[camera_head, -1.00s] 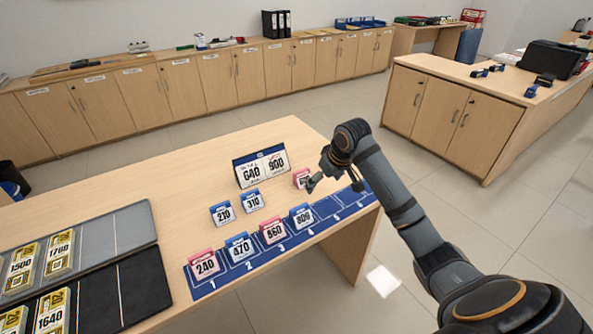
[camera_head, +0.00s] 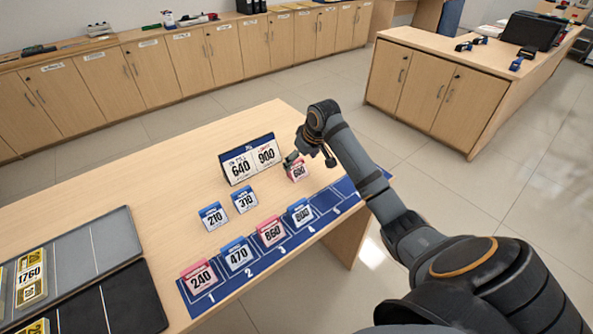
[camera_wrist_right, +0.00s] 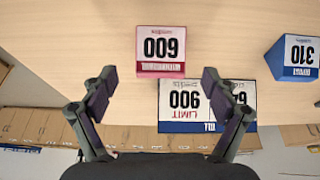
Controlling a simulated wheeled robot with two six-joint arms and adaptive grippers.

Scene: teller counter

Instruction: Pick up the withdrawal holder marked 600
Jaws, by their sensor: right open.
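The pink withdrawal holder marked 600 (camera_head: 298,172) stands on the counter, right of the blue 640/900 sign. In the right wrist view the 600 holder (camera_wrist_right: 161,50) appears upside down, ahead of and between the fingers, apart from them. My right gripper (camera_head: 308,158) is over the counter beside the holder and partly covers its top edge in the head view. In the right wrist view my right gripper (camera_wrist_right: 158,90) is open and empty. My left gripper is not in view.
The 640/900 sign (camera_head: 248,160) stands close to the 600 holder. Blue holders 210 (camera_head: 213,216) and 310 (camera_head: 245,200) stand nearby. A numbered blue strip (camera_head: 327,200) along the front edge bears holders 240, 470, 860 and 800. Dark trays (camera_head: 118,240) lie at left.

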